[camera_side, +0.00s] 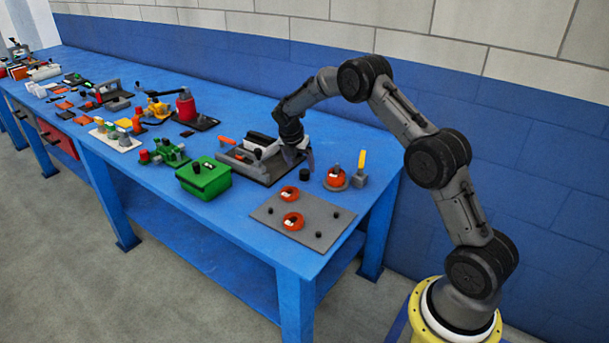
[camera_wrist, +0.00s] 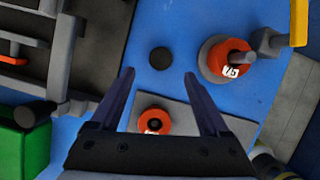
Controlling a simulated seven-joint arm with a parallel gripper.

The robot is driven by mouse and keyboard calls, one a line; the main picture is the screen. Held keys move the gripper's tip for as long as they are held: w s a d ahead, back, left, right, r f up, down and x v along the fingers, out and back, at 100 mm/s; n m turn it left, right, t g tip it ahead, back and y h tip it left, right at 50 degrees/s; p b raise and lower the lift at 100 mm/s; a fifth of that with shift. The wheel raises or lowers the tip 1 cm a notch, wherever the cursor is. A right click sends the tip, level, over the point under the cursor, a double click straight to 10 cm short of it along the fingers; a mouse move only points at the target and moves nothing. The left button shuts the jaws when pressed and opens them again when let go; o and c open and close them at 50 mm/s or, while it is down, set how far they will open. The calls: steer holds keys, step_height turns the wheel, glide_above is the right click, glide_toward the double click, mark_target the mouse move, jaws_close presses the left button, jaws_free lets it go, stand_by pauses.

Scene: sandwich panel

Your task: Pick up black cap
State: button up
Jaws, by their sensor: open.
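The black cap (camera_side: 304,174) is a small, short round piece standing on the blue table beside the grey fixture. In the wrist view the black cap (camera_wrist: 160,58) appears as a dark disc near the upper middle, with bare blue table around it. My gripper (camera_side: 299,156) hangs above the table close to the cap in the side view. In the wrist view my gripper (camera_wrist: 159,74) is open, its two dark fingers spread apart with nothing held. The cap lies just beyond the fingertips, roughly centred between them. The exact height gap is unclear.
A grey panel (camera_side: 325,222) with orange rings lies at the table's near end. An orange round part on a grey base (camera_side: 336,178) stands right of the cap, beside a yellow-topped block (camera_side: 360,172). The grey fixture (camera_side: 240,161) and green box (camera_side: 204,180) are left.

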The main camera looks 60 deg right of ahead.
mark_target(304, 172)
steer(key=shift+d+x, duration=0.25)
steer(key=shift+x, duration=2.35)
steer(key=shift+r, duration=0.15)
jaws_close()
